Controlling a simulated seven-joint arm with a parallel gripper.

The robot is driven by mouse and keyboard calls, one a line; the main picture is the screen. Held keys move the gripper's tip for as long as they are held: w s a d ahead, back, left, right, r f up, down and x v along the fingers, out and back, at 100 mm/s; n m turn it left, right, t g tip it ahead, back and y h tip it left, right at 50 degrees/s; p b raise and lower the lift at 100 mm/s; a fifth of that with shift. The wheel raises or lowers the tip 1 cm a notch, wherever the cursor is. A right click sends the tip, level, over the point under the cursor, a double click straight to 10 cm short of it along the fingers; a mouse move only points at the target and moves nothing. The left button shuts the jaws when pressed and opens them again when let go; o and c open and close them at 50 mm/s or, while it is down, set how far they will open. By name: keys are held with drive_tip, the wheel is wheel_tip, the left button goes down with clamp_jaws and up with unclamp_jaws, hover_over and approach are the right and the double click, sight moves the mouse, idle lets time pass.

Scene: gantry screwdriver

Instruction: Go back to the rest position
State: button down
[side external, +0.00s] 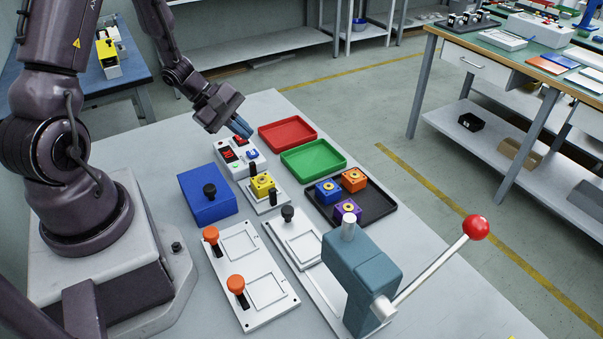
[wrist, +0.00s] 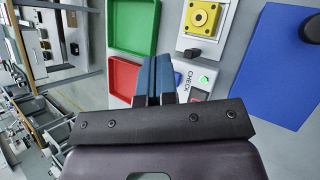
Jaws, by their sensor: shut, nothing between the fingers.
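My gripper (side external: 240,128) is shut and empty, its blue fingers together. In the side external view it hangs just above the white control box (side external: 243,168) with red displays and a blue button. In the wrist view the shut fingers (wrist: 153,62) point toward the trays, and a green light and the word CHECK show on the box (wrist: 197,77). A yellow block (side external: 262,185) sits in a white fixture with black posts beside the box; it also shows in the wrist view (wrist: 201,16). I cannot tell whether the fingers touch the box.
A red tray (side external: 287,133) and a green tray (side external: 313,157) are empty. A black tray (side external: 377,208) holds blue, orange and purple blocks. A blue box (side external: 207,194) with a black knob, white clamp plates (side external: 250,272) and a lever press (side external: 362,268) with a red ball stand nearer.

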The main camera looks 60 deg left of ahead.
drive_tip(key=s+d+r+m+y, duration=0.2)
drive_tip(key=d+r+m, duration=0.3)
drive_tip(key=r, duration=0.3)
drive_tip(key=s+d+r+m+y, duration=0.1)
drive_tip(key=s+d+r+m, duration=0.3)
drive_tip(key=r+m, duration=0.3)
drive_tip(key=s+d+r+m+g+y, duration=0.1)
drive_tip(key=s+d+r+m, duration=0.3)
drive_tip(key=r+m, duration=0.4)
drive_tip(key=shift+s+d+r+y, duration=0.25)
drive_tip(key=shift+d+r+y, duration=0.05)
drive_tip(key=shift+d+y, duration=0.5)
